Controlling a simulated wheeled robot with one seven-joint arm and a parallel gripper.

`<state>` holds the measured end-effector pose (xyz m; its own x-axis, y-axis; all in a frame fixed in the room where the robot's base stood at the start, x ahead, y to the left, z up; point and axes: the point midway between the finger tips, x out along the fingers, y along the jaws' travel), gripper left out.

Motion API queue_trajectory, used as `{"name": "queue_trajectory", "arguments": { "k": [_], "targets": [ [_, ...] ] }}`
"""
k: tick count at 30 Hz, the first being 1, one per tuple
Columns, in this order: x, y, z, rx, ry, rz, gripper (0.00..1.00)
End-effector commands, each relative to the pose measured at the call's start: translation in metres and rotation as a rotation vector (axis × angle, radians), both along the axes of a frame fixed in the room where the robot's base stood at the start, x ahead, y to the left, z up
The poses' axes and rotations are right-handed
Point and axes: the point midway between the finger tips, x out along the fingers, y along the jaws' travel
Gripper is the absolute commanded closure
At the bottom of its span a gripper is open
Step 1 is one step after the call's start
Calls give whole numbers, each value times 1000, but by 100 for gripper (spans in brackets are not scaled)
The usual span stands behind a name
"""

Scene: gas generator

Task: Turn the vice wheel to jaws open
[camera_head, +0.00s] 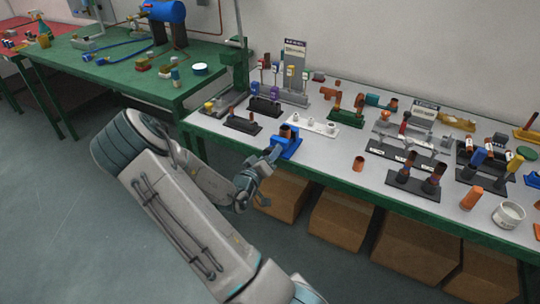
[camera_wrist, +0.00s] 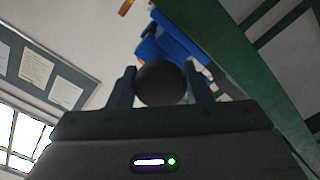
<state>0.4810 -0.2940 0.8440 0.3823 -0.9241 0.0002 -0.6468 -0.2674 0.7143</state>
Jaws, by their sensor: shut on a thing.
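The blue vice (camera_head: 288,147) stands at the front edge of the grey-topped bench, with a copper-coloured piece (camera_head: 286,131) at its top. My gripper (camera_head: 264,164) reaches it from the front, low beside the bench edge. In the wrist view my gripper (camera_wrist: 160,75) has its two fingers on either side of a dark round part (camera_wrist: 163,84), shut on it. This looks like the vice wheel, seen close up. The blue vice body (camera_wrist: 178,42) shows just beyond it. The jaw gap of the vice cannot be made out.
The bench (camera_head: 330,162) carries several racks and fittings; a copper cup (camera_head: 358,163) stands right of the vice. Cardboard boxes (camera_head: 340,220) sit under the bench. A green table (camera_head: 120,78) stands at the left. The floor in front is clear.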

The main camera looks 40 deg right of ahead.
Motion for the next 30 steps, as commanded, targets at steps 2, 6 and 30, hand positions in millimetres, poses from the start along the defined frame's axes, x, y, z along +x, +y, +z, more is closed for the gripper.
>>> {"name": "queue_trajectory", "arguments": {
  "k": [2,6,30],
  "targets": [
    [0,1,-1,3,3,1,41],
    [0,0,-1,2,2,1,34],
    [-40,100,-1,3,1,6,34]
  ]
}}
